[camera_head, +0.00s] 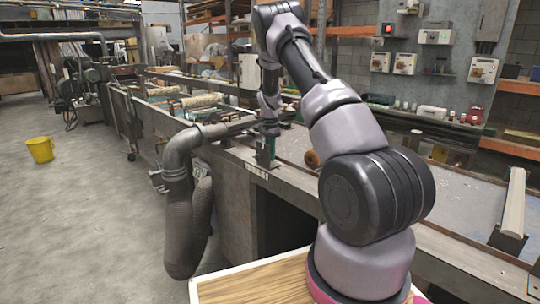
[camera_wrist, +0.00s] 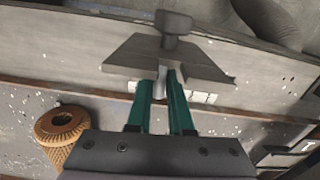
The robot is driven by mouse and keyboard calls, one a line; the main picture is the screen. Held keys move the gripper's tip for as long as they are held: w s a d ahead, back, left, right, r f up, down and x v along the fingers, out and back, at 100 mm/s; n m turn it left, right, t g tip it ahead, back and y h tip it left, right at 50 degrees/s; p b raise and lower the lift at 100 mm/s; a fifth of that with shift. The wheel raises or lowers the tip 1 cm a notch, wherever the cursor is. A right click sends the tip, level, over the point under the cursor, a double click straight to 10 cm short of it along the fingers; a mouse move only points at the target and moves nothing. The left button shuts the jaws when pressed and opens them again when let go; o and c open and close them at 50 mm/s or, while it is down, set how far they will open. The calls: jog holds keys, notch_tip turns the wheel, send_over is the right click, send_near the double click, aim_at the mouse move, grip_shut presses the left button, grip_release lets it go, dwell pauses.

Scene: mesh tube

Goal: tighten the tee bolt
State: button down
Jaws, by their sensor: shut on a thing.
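My gripper (camera_wrist: 163,82) has teal fingers, shut on a narrow light-grey part that I take to be the tee bolt (camera_wrist: 159,88). Most of that part is hidden between the fingers. Just beyond the fingertips in the wrist view is a dark grey wedge-shaped bracket (camera_wrist: 130,53) with a blocky T-shaped top (camera_wrist: 173,23). In the head view my gripper (camera_head: 268,152) points down at the near edge of the long grey bench, beside the end of the grey pipe; the bolt is too small to make out there.
A thick grey elbow pipe and hose (camera_head: 180,215) hang at the bench's left side. A yellow bucket (camera_head: 40,149) stands on open floor.

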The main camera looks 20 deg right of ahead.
dwell(0.3)
jog(key=c, duration=0.8)
grip_release()
jog(key=shift+c, duration=0.2)
notch_tip(320, 180, up, 11)
jog(key=shift+f, duration=0.15)
